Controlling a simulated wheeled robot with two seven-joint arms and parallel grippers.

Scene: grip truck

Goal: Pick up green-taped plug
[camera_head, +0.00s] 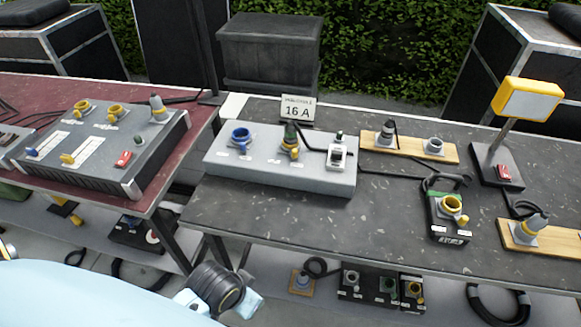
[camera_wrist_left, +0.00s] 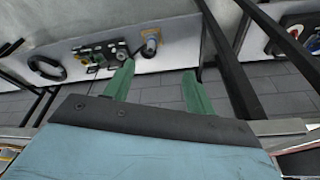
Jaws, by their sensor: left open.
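A plug with a dark green-grey body (camera_head: 291,135) stands upright in a yellow-collared socket on the light grey box (camera_head: 225,163), on the right table. At this size I cannot be sure that its green is tape. My left gripper (camera_wrist_left: 157,68) shows two green fingers, apart and empty, over the grey floor near a low shelf. In the head view my left arm comes in at the bottom, low in front of the tables and well away from the plug; its fingers cannot be made out. My right gripper is not in view.
The right table (camera_head: 300,220) has a clear front strip. A sign reading 16 A (camera_head: 297,108) stands behind the grey box. A black cable runs from the plug to a switch box (camera_head: 338,153). A yellow lamp (camera_head: 527,99) stands right. A dark red table (camera_head: 60,92) is left.

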